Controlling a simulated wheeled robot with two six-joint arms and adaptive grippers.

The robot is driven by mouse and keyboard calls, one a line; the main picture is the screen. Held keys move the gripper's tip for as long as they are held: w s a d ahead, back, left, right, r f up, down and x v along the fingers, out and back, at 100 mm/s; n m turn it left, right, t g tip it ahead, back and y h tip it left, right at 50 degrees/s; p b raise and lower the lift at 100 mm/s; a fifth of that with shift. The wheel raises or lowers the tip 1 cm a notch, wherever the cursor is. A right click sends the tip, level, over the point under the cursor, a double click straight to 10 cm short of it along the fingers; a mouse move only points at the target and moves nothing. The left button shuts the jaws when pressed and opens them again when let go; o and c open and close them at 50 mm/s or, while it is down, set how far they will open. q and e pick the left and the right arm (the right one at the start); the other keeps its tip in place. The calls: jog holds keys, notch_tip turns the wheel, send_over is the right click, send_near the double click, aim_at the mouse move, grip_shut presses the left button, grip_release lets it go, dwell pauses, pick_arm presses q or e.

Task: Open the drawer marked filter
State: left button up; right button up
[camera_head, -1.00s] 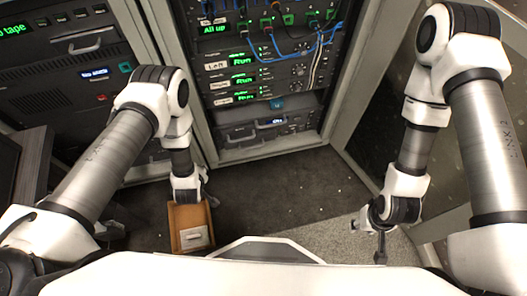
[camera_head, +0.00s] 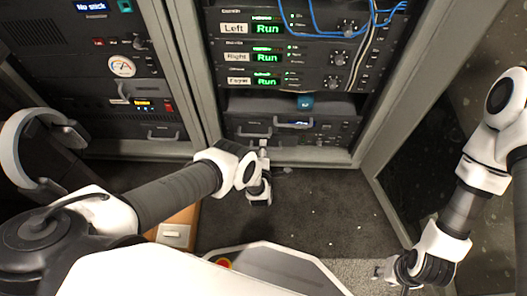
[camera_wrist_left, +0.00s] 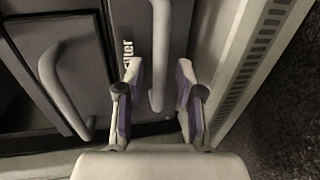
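The drawer marked filter (camera_wrist_left: 130,22) is a dark front in the left wrist view, with part of its pale label visible. Its grey bar handle (camera_wrist_left: 158,45) runs between the fingers of my left gripper (camera_wrist_left: 157,78). The fingers are open, one on each side of the handle with gaps visible. In the head view my left gripper (camera_head: 264,148) is at the low drawers of the middle rack, and it partly hides them. I cannot read the label there. My right gripper (camera_head: 380,272) is low at the right, away from the rack; its fingers are too small to judge.
Another drawer's handle (camera_wrist_left: 65,90) lies left of the filter handle in the left wrist view. A grey slotted frame (camera_wrist_left: 255,60) is on the right. An orange-brown box (camera_head: 178,228) stands partly behind my left arm. Dark carpet (camera_head: 320,205) is clear before the rack (camera_head: 225,80).

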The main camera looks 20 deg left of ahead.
pick_arm(q)
jog(key=shift+w, duration=0.1)
grip_shut()
